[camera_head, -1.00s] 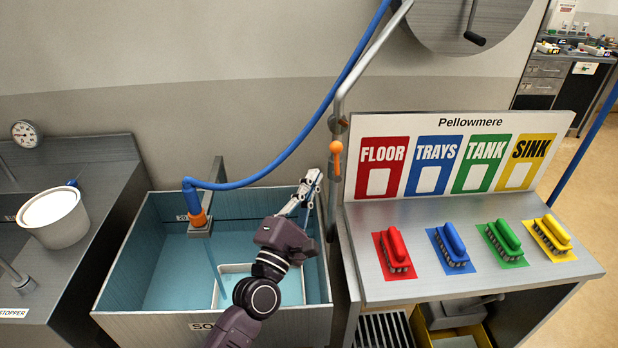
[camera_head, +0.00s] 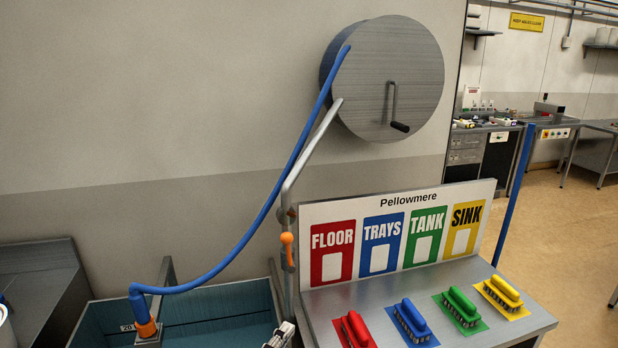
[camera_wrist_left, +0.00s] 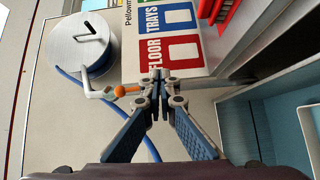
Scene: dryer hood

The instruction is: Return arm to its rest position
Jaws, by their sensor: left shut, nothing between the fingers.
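My left gripper (camera_head: 281,337) shows only by its tip at the bottom edge of the head view, over the right side of the teal-lined sink. In the left wrist view my left gripper (camera_wrist_left: 160,76) has its fingertips together with nothing between them. The orange lever (camera_head: 287,250) on the steel pipe is above the gripper in the head view. In the wrist view the orange lever (camera_wrist_left: 126,90) is just left of the fingertips; I cannot tell how far apart they are. The rest of my left arm is out of the head view. My right gripper is not in view.
The sink (camera_head: 230,301) is at the bottom left, with a blue hose (camera_head: 235,250) running up to the steel reel (camera_head: 390,80). A steel bench (camera_head: 528,322) at the right carries red, blue, green and yellow brushes before the Pellowmere board (camera_head: 340,209). The wall at the left is bare.

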